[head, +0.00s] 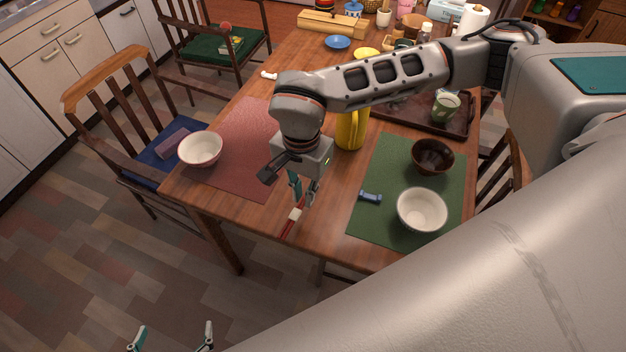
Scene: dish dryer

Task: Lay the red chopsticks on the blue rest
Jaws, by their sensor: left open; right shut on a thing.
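The red chopsticks (290,226), with a pale band around them, are in my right gripper (303,197), which is shut on them. They point down toward the front edge of the table; their upper part is hidden by the fingers. I cannot tell whether they touch the table. The blue rest (370,197) lies on the left part of the green mat (379,166), to the right of my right gripper, with nothing on it. My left gripper (172,339) is open and empty at the bottom of the picture, in front of the table above the floor.
A white bowl (422,210) and a dark bowl (433,157) stand on the green mat. Another pale bowl (200,149) stands at the left by the red mat (238,150). A yellow pitcher (351,133) is behind my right gripper. Bare wood lies between the mats.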

